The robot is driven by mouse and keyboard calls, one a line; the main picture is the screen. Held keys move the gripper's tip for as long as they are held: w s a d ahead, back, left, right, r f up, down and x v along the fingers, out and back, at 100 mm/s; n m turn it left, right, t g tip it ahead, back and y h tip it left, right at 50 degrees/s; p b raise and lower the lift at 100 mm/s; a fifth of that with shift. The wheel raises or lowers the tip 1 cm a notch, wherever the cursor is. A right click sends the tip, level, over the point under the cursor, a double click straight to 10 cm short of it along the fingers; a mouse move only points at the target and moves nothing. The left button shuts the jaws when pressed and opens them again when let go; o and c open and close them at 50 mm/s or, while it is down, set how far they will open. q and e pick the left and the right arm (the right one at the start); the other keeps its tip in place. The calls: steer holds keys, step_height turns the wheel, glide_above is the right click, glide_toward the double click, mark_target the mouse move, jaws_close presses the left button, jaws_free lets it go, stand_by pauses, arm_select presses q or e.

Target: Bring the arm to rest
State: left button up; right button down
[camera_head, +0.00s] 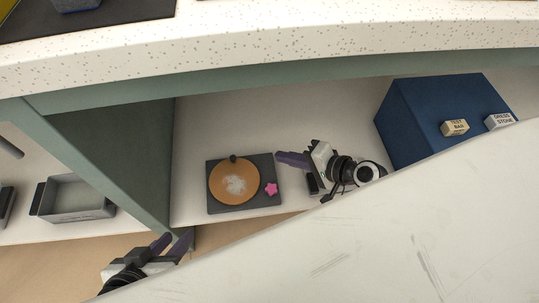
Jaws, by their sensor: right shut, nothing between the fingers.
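My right gripper (291,159) is inside the middle bay of the shelf, its purple fingers together and empty. My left gripper (172,241) is at the lower left, in front of the green divider's lower end. Its two purple fingers are apart with nothing visible between them.
A green divider (110,150) stands left of the bay, with a grey handled pan (75,198) beyond it. A blue block (430,110) with small labelled blocks (455,127) is at right. The speckled countertop (270,35) overhangs above. A large white surface (400,240) covers the lower right.

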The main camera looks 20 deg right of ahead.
arm_select(q)
steer(key=shift+s, duration=0.3)
arm_select(e)
steer(key=shift+s+d+r, duration=0.4)
steer(key=shift+s+d, duration=0.05)
steer(key=shift+d, duration=0.1)
